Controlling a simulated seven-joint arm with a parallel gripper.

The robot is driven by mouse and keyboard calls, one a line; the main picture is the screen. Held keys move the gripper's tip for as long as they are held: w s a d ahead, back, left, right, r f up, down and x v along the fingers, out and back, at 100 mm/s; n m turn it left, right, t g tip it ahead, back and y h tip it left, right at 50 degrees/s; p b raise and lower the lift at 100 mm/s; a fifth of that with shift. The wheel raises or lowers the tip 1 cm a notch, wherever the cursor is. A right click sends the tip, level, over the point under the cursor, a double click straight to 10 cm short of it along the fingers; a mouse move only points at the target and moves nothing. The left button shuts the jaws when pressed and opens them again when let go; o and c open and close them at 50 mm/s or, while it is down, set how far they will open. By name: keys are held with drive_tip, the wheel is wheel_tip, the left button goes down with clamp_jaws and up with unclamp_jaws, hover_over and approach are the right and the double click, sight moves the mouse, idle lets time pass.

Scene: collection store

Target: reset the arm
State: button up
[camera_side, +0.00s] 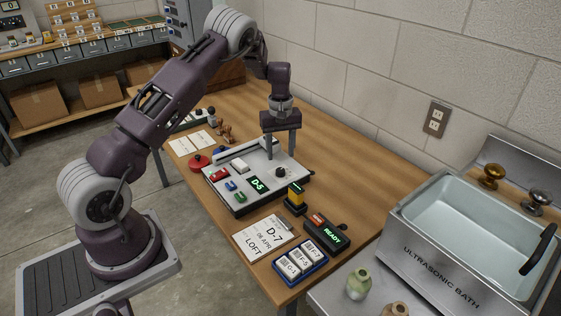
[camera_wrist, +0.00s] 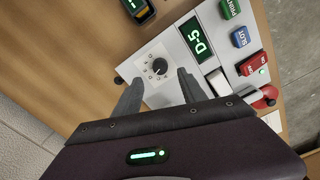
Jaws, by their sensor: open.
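My gripper (camera_side: 281,157) is open and empty, pointing down over the right part of a pale control box (camera_side: 224,190). Below it is a black dial knob (camera_side: 281,172). In the wrist view my gripper's fingers (camera_wrist: 158,76) stand apart on either side of the knob (camera_wrist: 158,67); I cannot tell whether they touch it or the box. The box's green display (camera_side: 258,183) reads D-5, also in the wrist view (camera_wrist: 196,41). Red (camera_wrist: 253,65), blue (camera_wrist: 240,37) and green (camera_wrist: 230,8) buttons line one side of the box.
A card (camera_side: 263,237) reading D-7, 08 APR, LOFT lies in front. Near it are a blue tray (camera_side: 300,266) of labelled blocks, a READY device (camera_side: 326,232) and a yellow-black device (camera_side: 296,201). A red round button (camera_side: 199,162) sits left. An ultrasonic bath (camera_side: 450,262) stands right.

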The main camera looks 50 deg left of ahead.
drive_tip(key=shift+r, duration=0.35)
drive_tip(key=s+d+r+m+t, duration=0.1)
drive_tip(key=s+d+r+m, duration=0.1)
drive_tip(key=s+d+r, duration=0.45)
drive_tip(key=s+d+r+m+t+h, duration=0.15)
drive_tip(key=d+r, duration=0.25)
drive_tip(key=r, duration=0.6)
drive_tip(key=s+d+r+m+t+y, duration=0.1)
drive_tip(key=s+d+r+m, duration=0.3)
drive_tip(key=r, duration=0.4)
drive_tip(key=s+d+m+t, duration=0.1)
drive_tip(key=s+d+m, duration=0.2)
drive_tip(key=s, duration=0.7)
drive_tip(key=s+d+m+t, duration=0.1)
drive_tip(key=s+d+m, duration=0.2)
drive_tip(key=s, duration=0.7)
drive_tip(key=shift+d+r, duration=0.35)
drive_tip(key=shift+d, duration=0.4)
